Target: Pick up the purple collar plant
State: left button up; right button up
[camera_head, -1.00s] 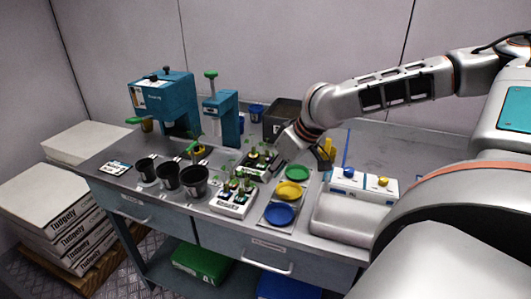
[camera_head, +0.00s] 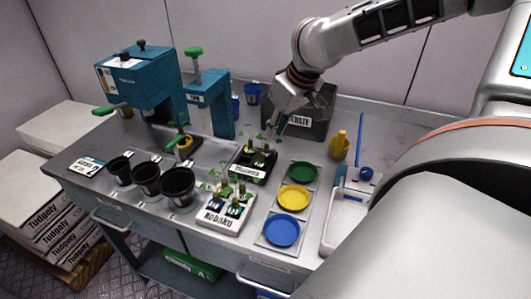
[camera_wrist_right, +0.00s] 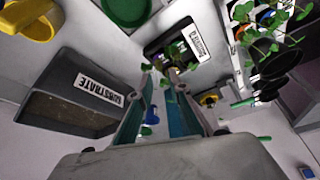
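Small green plants stand in the black tray (camera_head: 238,171) and in the white tray labelled Nodaku (camera_head: 213,219). My right gripper (camera_head: 273,132) is just above and behind the black tray, pointing down. In the right wrist view its two fingers (camera_wrist_right: 160,85) are apart, with a gap between them. The black tray (camera_wrist_right: 196,34) lies beyond the fingertips there, and a plant (camera_wrist_right: 172,72) shows close to them. I cannot tell whether they touch it. My left gripper is not in view.
A grey substrate bin (camera_head: 318,122) stands behind the gripper; it also shows in the wrist view (camera_wrist_right: 75,107). Green (camera_head: 303,173), yellow (camera_head: 294,198) and blue (camera_head: 282,231) dishes lie right of the trays. Black pots (camera_head: 146,179) and a teal press (camera_head: 208,95) stand left.

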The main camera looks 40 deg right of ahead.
aim_at(268, 145)
jog(key=shift+b+x, duration=0.3)
jog(key=shift+x, duration=0.8)
jog(key=b+x, duration=0.1)
jog(key=x, duration=0.3)
jog(key=shift+d+f, duration=0.15)
jog(key=shift+f, duration=0.1)
jog(key=shift+w+f+b, duration=0.15)
jog(key=shift+f+b, duration=0.05)
jog(key=shift+b, duration=0.1)
jog(key=shift+r, duration=0.1)
grip_shut()
